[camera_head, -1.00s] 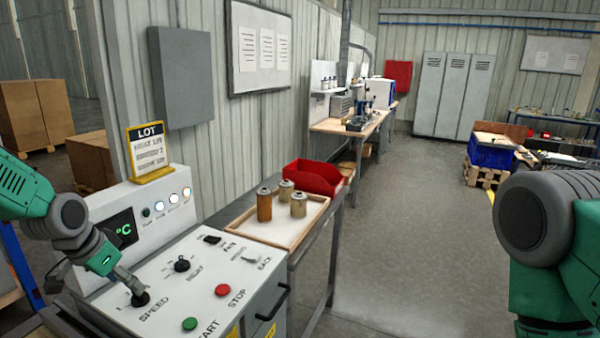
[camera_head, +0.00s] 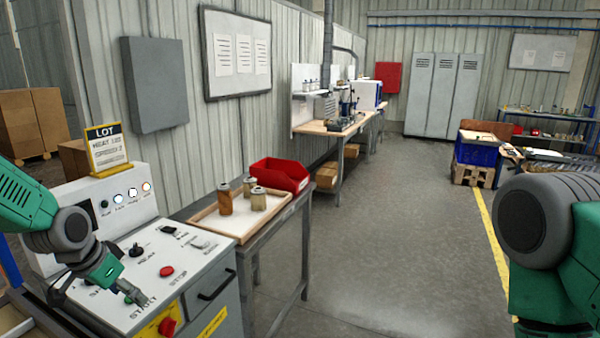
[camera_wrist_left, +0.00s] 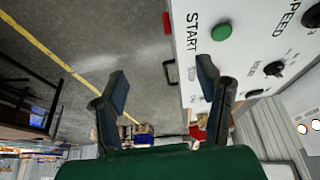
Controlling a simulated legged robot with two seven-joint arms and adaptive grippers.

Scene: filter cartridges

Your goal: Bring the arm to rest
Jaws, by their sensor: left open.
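My left gripper (camera_head: 137,292) is over the front part of the control panel (camera_head: 139,262), close to the START label. The left wrist view shows its two dark fingers (camera_wrist_left: 163,83) apart with nothing between them. The green START button (camera_wrist_left: 221,32) is beyond the right finger there, clear of it. The red STOP button (camera_head: 167,271) is right of the gripper in the head view. My right arm (camera_head: 550,240) shows at the right edge, but its gripper is out of view.
A LOT sign (camera_head: 107,150) stands on the console. Open floor (camera_head: 400,230) lies to the right.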

